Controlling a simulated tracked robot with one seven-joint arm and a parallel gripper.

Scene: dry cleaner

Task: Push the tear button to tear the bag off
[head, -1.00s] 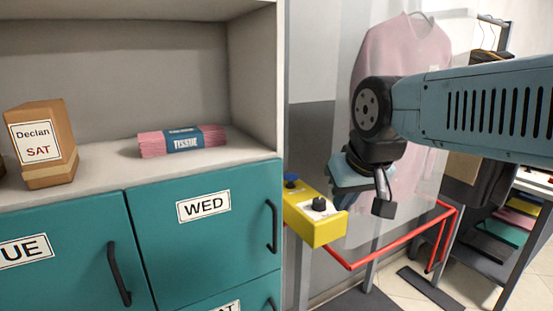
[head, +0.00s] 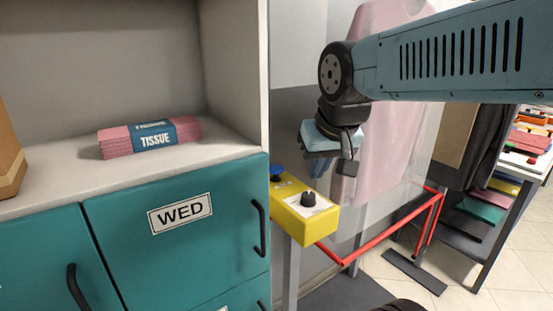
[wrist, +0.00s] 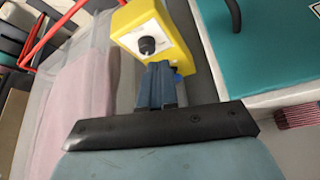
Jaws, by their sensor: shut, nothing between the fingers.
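A yellow control box (head: 306,219) stands on a grey post beside the teal cabinet. It has a black knob (head: 309,199) on a white label, and a blue button (head: 277,172) on its far end. My gripper (head: 346,170) is shut and empty, above and to the right of the box, apart from the button. In the wrist view, my shut fingers (wrist: 159,82) point toward the yellow box (wrist: 160,22), and a bit of blue (wrist: 177,71) shows beside them, mostly hidden. A clear bag hangs over a pink garment (head: 385,130) behind my arm.
A red rail frame (head: 385,240) runs below the hanging bag. The teal cabinet (head: 100,225), with a WED door and a tissue pack (head: 150,137) on its shelf, stands close on the left. A rack of folded clothes (head: 500,190) is at the right.

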